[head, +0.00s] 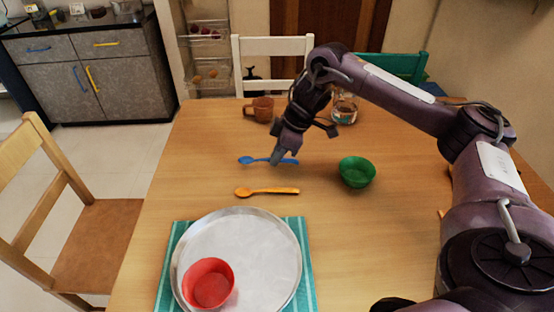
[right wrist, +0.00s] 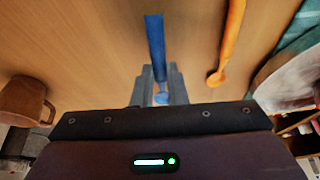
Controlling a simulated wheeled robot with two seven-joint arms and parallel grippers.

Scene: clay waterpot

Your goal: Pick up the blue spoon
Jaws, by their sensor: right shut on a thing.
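The blue spoon (head: 258,160) lies at about table level, left of the green bowl, with its bowl end to the left in the head view. My right gripper (head: 277,158) comes down over its handle and is shut on it. In the right wrist view the blue spoon (right wrist: 155,45) runs between the two grey fingers of the right gripper (right wrist: 160,85). Whether the spoon is clear of the wood cannot be told. My left gripper is not in view.
An orange spoon (head: 266,191) lies in front of the blue one. A green bowl (head: 356,172) stands to the right. A brown mug (head: 260,109) and a glass jar (head: 344,107) stand behind. A metal tray (head: 250,255) holding a red bowl (head: 209,283) is on a teal mat (head: 308,265).

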